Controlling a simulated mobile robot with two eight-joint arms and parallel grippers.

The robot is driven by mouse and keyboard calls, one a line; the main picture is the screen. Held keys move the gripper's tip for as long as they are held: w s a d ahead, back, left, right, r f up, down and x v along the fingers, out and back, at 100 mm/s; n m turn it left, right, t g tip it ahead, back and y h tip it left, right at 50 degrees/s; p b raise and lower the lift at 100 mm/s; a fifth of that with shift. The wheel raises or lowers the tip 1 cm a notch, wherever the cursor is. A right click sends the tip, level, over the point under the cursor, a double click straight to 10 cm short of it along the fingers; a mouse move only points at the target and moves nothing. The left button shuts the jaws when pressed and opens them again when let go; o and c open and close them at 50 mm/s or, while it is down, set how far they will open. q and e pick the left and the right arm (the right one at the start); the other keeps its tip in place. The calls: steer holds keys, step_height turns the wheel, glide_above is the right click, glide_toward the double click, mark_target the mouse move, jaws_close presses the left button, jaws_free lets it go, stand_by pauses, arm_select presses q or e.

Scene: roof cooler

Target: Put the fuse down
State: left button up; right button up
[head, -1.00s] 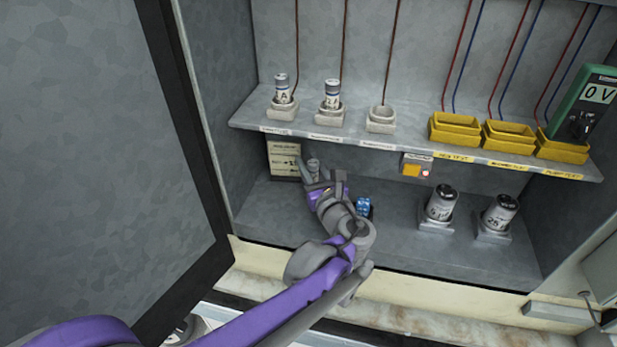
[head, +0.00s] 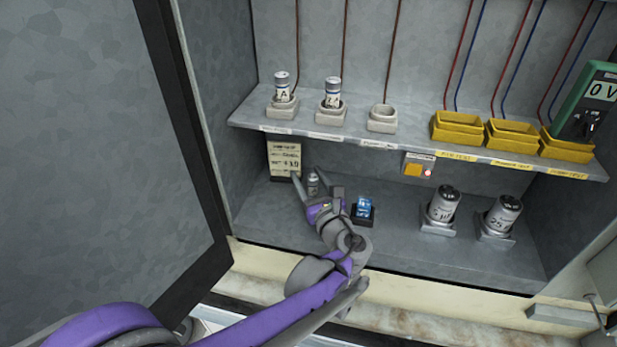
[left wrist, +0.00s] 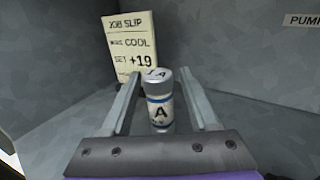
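A small fuse (head: 313,184) with silver ends, a blue band and the letter A stands upright on the lower floor of the cabinet. In the left wrist view the fuse (left wrist: 160,103) stands between the two fingers, with a gap on each side. My left gripper (head: 313,184) is open around it and points toward the back wall. It also shows in the left wrist view (left wrist: 163,95). My right gripper is not in view.
A job slip (head: 285,160) stands behind the fuse. A blue item in a dark holder (head: 362,211) sits right of my gripper. Two capacitors (head: 443,206) (head: 502,216) stand farther right. The shelf (head: 350,133) above holds two fuses in sockets, an empty socket (head: 382,119) and yellow trays (head: 457,128).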

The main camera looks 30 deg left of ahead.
arm_select(q)
steer(key=shift+r, duration=0.15)
steer(key=shift+s+d, duration=0.2)
steer(key=v, duration=1.1)
steer(key=shift+s+d+p, duration=0.15)
steer(key=shift+p, duration=0.2)
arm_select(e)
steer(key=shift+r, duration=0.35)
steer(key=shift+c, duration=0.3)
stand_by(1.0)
